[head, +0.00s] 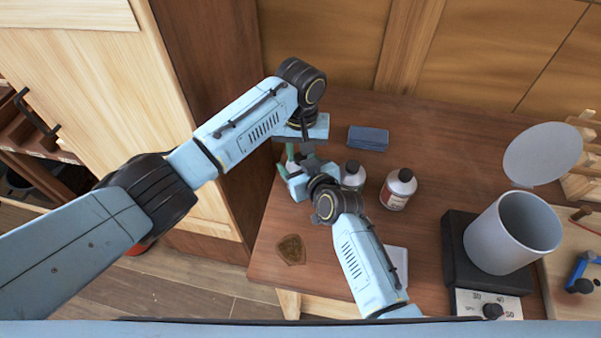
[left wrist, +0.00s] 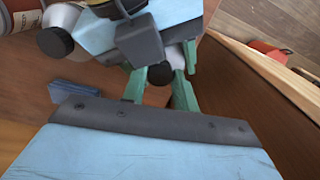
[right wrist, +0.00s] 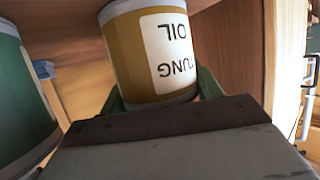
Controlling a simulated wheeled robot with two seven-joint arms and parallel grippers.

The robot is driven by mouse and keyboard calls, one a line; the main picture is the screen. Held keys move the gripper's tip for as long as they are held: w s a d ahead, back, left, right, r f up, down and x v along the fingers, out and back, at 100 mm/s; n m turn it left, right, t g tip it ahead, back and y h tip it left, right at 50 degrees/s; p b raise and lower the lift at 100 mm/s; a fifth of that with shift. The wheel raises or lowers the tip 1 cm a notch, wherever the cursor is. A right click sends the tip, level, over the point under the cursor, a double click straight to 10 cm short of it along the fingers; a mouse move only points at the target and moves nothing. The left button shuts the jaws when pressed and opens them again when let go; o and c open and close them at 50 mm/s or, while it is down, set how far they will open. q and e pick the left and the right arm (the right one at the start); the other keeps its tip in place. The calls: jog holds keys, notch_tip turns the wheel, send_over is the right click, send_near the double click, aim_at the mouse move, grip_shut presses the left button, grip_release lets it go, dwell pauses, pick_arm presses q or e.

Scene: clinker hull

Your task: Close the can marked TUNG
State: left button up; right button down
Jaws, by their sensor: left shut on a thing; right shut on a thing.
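The can marked TUNG OIL (right wrist: 128,55) has an ochre body with a pale label and silvery rims. It stands between the green fingers of my right gripper (right wrist: 160,92), which is shut on it; the label reads upside down in the right wrist view. My left gripper (left wrist: 158,75) is close above my right one. It is shut on a small dark thing, mostly hidden, that looks like a cap. I cannot tell whether this cap touches the can. In the head view both arms meet near the bench's left end and hide most of the can.
A blue block (head: 368,138) lies behind. A grey pot (head: 513,235) stands on a dark heater at right. A brown shield-shaped piece (head: 291,250) lies near the front-left bench edge.

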pick_arm(q)
jog(key=o, duration=1.1)
jog(key=shift+r, duration=0.1)
jog(key=shift+r, duration=2.15)
jog(key=o, duration=0.5)
jog(key=shift+o, duration=0.2)
notch_tip(320, 180, up, 12)
